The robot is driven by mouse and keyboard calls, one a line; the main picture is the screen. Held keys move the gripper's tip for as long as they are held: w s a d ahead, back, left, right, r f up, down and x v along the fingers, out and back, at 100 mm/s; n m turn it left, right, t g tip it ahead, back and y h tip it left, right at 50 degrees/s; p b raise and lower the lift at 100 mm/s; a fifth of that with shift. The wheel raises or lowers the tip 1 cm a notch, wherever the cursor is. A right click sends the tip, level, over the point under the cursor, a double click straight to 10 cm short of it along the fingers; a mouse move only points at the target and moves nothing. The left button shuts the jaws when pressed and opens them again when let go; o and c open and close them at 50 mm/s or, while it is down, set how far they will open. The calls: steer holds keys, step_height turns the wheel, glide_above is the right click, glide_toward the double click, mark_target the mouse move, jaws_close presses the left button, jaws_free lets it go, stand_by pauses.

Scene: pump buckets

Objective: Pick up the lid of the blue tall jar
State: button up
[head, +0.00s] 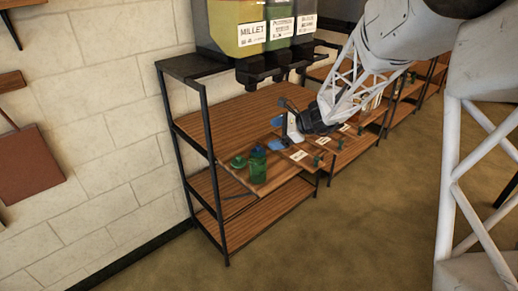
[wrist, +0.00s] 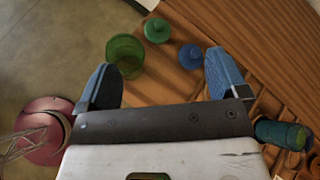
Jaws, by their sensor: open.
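My gripper (head: 276,133) is open above the wooden shelf, with its two blue fingers apart and nothing between them in its grasp. In the wrist view, the round blue lid (wrist: 190,56) with a knob lies on the shelf, just left of the right finger and inside the finger gap (wrist: 163,65). A blue-teal jar (wrist: 280,133) shows at the lower right, beyond the right finger. A green jar (wrist: 125,55) is near the left finger, and a green lid (wrist: 157,30) lies beside it. In the head view, the blue lid cannot be made out.
In the head view, the green lid (head: 238,162) and a green-and-blue jar shape (head: 257,166) are near the front left of the shelf board (head: 223,181). Dispensers (head: 252,40) hang above the back. Black shelf posts (head: 212,150) stand at the left. Labels and small levers lie to the right.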

mark_target(254, 150)
steer(key=w+f+m, duration=0.2)
steer(key=w+f, duration=0.1)
steer(key=f, duration=0.1)
steer(key=w+a+f+m+t+y, duration=0.1)
steer(key=w+f+m, duration=0.1)
steer(key=w+f, duration=0.1)
steer(key=w+f+m+t, duration=0.1)
steer(key=w+f+m, duration=0.1)
steer(key=w+f, duration=0.2)
steer(key=shift+a+f, duration=0.25)
steer(key=shift+f, duration=0.4)
steer(key=shift+x, duration=1.25)
steer(key=shift+a, duration=0.15)
steer(key=shift+x, duration=2.5)
steer(key=c, duration=1)
